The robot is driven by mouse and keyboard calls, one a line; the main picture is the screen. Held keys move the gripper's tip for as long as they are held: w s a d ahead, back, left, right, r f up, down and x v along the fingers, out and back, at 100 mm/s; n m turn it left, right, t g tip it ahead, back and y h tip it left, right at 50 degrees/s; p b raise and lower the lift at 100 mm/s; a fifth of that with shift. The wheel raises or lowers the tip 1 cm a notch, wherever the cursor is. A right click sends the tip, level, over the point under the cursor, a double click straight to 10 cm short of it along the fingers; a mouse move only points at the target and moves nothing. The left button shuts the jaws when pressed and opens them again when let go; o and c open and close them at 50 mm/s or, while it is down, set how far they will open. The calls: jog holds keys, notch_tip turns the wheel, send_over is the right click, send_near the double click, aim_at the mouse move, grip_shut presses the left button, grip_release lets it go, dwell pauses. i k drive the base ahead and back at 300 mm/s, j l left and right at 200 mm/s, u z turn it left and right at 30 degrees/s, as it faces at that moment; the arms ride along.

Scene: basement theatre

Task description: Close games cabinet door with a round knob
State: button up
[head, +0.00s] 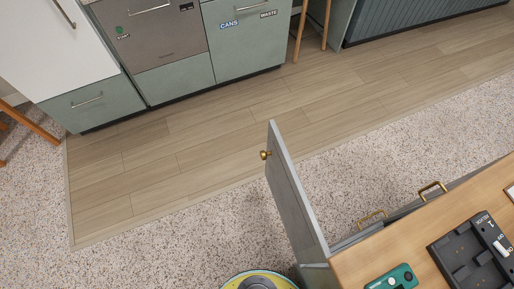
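The grey games cabinet door (290,195) stands open at the lower middle of the head view, seen nearly edge-on from above. A round brass knob (265,155) sits on its left face near the far upper end. The door's near end meets the wooden-topped cabinet (350,268) at the lower right, so the door sticks out well away from the cabinet front. The cabinet's interior is hidden from this angle. My gripper is not in view.
Brass bar handles (432,188) show along the cabinet front. A teal device (392,278) and a black tray (475,255) lie on its top. A round yellow-and-teal object (258,281) is cut off at the bottom edge. Open floor (180,215) lies left of the door; green kitchen units (180,85) stand beyond.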

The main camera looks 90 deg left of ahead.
aim_at(309, 245)
jog(key=u, duration=2.75)
jog(key=j+u, duration=0.35)
jog(key=u, duration=0.15)
jog(key=j+u, duration=0.45)
jog(key=i+l, duration=0.05)
jog(key=l, duration=0.1)
